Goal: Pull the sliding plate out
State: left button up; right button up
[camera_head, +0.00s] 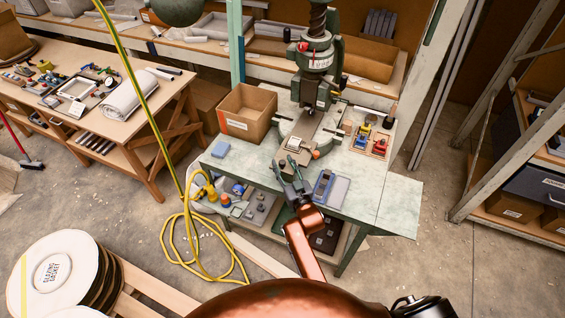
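The green fly press (318,62) stands on the pale green table, its screw column upright. The sliding plate (304,128), a grey flat piece, lies at the press base under the ram and slopes toward the table's front. My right gripper (287,165), dark with greenish fingertips, is just in front of the plate's near end. Its two fingers look spread apart, with nothing seen between them. Whether a fingertip touches the plate is too small to tell. My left gripper is not in view.
A cardboard box (247,112) stands left of the press. A blue tool on a grey tray (331,188) sits right of my gripper. A wooden tray (369,140) holds small coloured parts.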

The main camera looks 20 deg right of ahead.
jog(key=s, duration=1.1)
jog(key=shift+d, duration=0.45)
jog(key=s+d+f+g, duration=0.1)
jog(key=s+f+g, duration=0.35)
jog(key=f, duration=0.95)
jog(key=s+d+f+g, duration=0.15)
jog(key=s+f, duration=0.55)
jog(key=f, duration=0.7)
jog(key=s+f+g, duration=0.3)
jog(key=s+f, duration=0.3)
jog(key=f, duration=0.9)
jog(key=s+d+f+g, duration=0.2)
jog(key=s+f, duration=0.4)
jog(key=s, duration=0.6)
jog(key=s+d+f+g+h, duration=0.1)
jog(key=s+d+f+g, duration=0.2)
jog(key=s, duration=0.9)
jog(key=s+d+f+g, duration=0.3)
jog(key=s+f, duration=0.5)
jog(key=s, duration=0.4)
jog(key=shift+s+d+f+h, duration=0.3)
jog(key=shift+d+f+h, duration=0.1)
jog(key=shift+d, duration=0.3)
